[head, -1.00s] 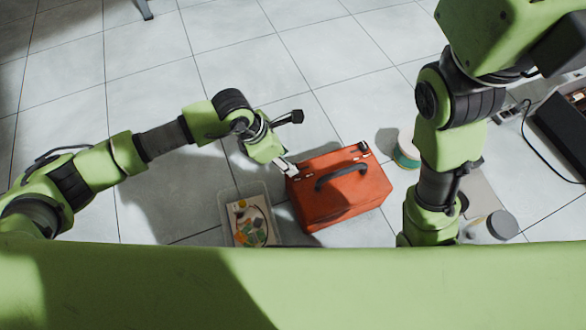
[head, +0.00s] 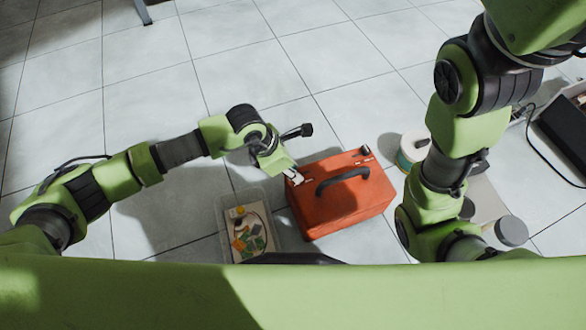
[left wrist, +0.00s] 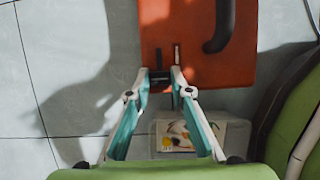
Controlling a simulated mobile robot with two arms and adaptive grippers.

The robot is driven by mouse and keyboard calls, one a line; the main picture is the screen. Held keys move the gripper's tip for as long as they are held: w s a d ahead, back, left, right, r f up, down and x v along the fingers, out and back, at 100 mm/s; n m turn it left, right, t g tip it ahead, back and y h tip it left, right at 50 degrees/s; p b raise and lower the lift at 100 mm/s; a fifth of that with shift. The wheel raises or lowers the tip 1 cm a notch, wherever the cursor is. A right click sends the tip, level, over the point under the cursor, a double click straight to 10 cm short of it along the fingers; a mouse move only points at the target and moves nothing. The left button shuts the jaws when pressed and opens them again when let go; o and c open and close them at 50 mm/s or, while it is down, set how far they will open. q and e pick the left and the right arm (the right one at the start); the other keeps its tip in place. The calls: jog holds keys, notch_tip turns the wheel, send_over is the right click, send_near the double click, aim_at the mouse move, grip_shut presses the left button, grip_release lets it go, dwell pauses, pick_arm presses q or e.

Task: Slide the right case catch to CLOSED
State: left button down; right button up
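The red case (head: 342,208) with a black handle (head: 343,179) lies on the floor; its top also shows in the left wrist view (left wrist: 197,25). My left gripper (head: 294,177) is at the case's far left corner and hides that spot. In the left wrist view its fingertips (left wrist: 168,76) stand a little apart at the case edge, near dark narrow fittings. Contact is unclear. My right arm comes down right of the case; its gripper is out of sight.
A clear bin (head: 224,222) with small coloured parts stands close left of the case. A pale roll (head: 410,152) and a grey-lidded jar (head: 511,231) are to the right, near my right arm. The floor beyond the case is open.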

aim_at(310, 171)
pick_arm(q)
jog(key=shift+w+d, duration=0.3)
jog(key=shift+d, duration=0.45)
jog(key=shift+w+d, duration=0.3)
jog(key=shift+d, duration=0.55)
jog(key=c, duration=1.8)
grip_release()
jog(key=shift+r, duration=0.15)
jog(key=v, duration=1.1)
jog(key=shift+r, duration=0.3)
